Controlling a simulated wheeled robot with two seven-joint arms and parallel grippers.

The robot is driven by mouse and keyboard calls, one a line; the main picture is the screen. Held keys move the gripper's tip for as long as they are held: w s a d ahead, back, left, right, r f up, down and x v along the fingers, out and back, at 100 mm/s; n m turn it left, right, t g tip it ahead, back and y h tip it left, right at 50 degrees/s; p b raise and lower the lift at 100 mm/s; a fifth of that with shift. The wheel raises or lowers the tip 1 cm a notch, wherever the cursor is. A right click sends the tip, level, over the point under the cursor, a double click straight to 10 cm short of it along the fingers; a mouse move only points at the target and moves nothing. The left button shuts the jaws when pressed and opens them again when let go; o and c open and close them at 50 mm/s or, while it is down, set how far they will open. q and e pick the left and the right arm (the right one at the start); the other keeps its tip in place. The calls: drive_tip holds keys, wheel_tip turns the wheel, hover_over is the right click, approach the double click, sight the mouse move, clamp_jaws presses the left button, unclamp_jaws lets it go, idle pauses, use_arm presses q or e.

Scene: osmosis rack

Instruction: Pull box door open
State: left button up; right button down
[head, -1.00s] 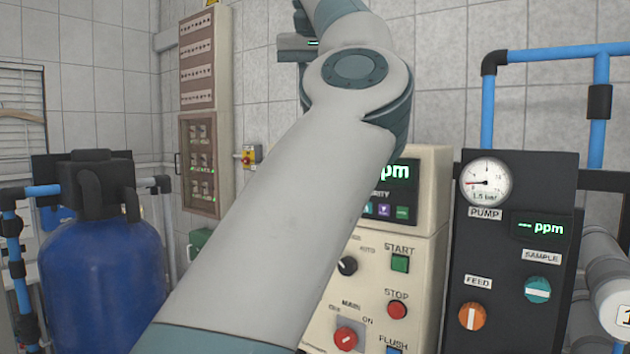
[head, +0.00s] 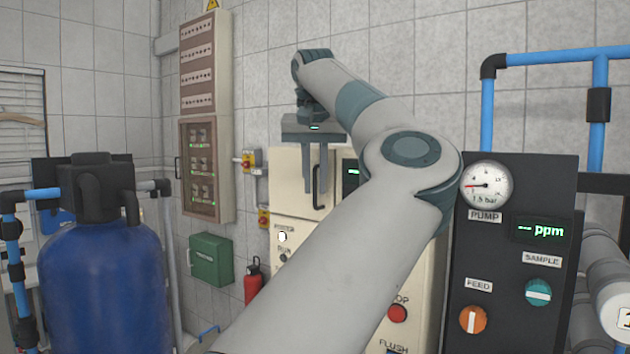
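A cream control box has a door (head: 290,190) on its upper left, with a dark vertical handle (head: 317,188) near the door's right side. My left gripper (head: 314,192) hangs fingers down in front of this door. Its two fingers are apart and overlap the handle in the head view; I cannot tell whether they touch it. The door looks shut. My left arm covers much of the box's front, including most of its display and the start button area. My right gripper is out of view.
A blue tank (head: 105,285) stands at the left. A green box (head: 211,260) and a red extinguisher (head: 253,282) are by the back wall. A tall panel (head: 205,110) hangs above them. A black gauge panel (head: 515,260) stands close on the right.

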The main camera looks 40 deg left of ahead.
use_arm(q)
drive_tip(key=shift+f, duration=0.15)
clamp_jaws()
idle(1.4)
